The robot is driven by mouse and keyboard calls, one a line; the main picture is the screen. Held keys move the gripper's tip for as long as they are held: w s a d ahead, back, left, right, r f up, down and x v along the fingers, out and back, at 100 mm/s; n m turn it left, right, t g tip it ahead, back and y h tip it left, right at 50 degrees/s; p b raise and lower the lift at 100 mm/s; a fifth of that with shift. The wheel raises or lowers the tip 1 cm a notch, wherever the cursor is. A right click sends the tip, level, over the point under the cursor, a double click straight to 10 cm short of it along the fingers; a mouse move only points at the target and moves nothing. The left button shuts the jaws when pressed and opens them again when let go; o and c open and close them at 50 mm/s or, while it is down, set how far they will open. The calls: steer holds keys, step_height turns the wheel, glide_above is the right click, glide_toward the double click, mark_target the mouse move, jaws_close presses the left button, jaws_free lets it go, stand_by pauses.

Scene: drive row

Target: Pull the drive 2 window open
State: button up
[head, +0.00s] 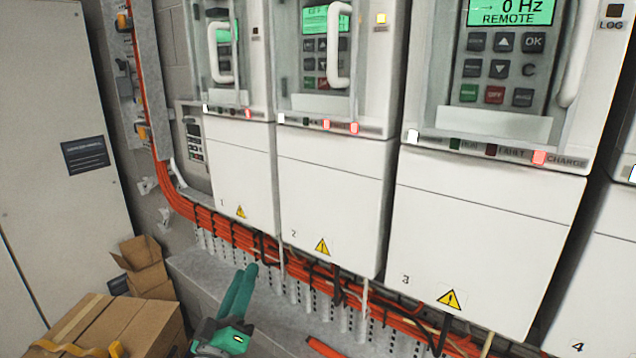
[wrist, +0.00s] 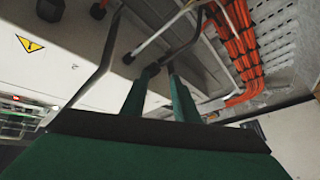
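Drive 2 (head: 330,185) is a white cabinet marked "2", with a yellow warning triangle low on its front. Its clear window (head: 300,75) lies over a green display and keypad and looks closed. A white bow handle (head: 338,45) stands on the window's right side. My gripper (head: 245,269) has green fingers and is below and left of drive 2, well apart from the handle. In the wrist view, the two fingers (wrist: 161,76) show a gap with nothing between them. I cannot make out the drive 2 handle in the wrist view.
Drive 1 (head: 240,170) stands left and drive 3 (head: 480,230) right, each with its own window. Orange cables (head: 230,232) run beneath the drives, also in the wrist view (wrist: 240,50). Cardboard boxes (head: 120,325) sit at lower left. A grey cabinet (head: 60,120) stands far left.

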steer(key=s+a+r+m+g+h, duration=0.15)
steer(key=r+m+h, duration=0.25)
steer(key=r, duration=0.9)
steer(key=s+r+m+g+h, duration=0.1)
steer(key=s+r+m+h, duration=0.25)
steer(key=r, duration=1.05)
steer(key=s+d+r+m+g+h, duration=0.4)
steer(key=s+r, duration=0.3)
steer(key=r, duration=0.4)
steer(key=m+g+y, duration=0.2)
steer(key=m+g, duration=0.1)
steer(key=m, duration=0.2)
glide_toward(329, 25)
steer(key=shift+n+t, duration=0.25)
steer(key=x, duration=0.8)
steer(key=shift+w+d+f, duration=0.15)
steer(key=shift+d, duration=0.1)
jaws_close()
